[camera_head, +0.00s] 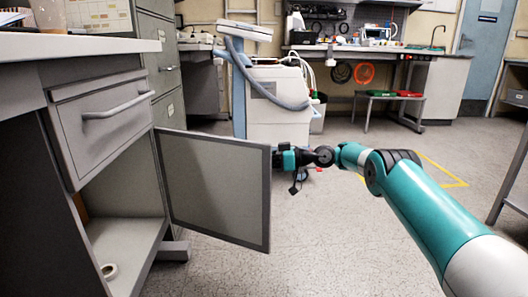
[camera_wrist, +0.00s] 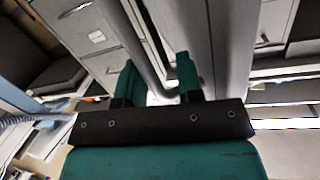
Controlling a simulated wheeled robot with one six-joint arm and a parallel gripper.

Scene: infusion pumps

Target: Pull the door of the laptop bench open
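The laptop bench (camera_head: 60,45) stands at the left in the head view, with a handled drawer above a lower compartment. Its grey door (camera_head: 215,185) stands swung wide open, its inner face toward the head camera. My gripper (camera_head: 280,160) is at the door's free edge, on the far side, its tips partly hidden by the door. In the wrist view, my gripper's two teal fingers (camera_wrist: 160,85) stand apart. A grey bar handle (camera_wrist: 148,55) runs between them and bends near their bases. I cannot tell whether it touches either finger.
A roll of tape (camera_head: 109,270) lies on the compartment floor. A grey filing cabinet (camera_head: 163,65) stands behind the bench. A wheeled machine with a hose (camera_head: 270,90) stands beyond the door. The floor (camera_head: 330,240) right of the door is clear.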

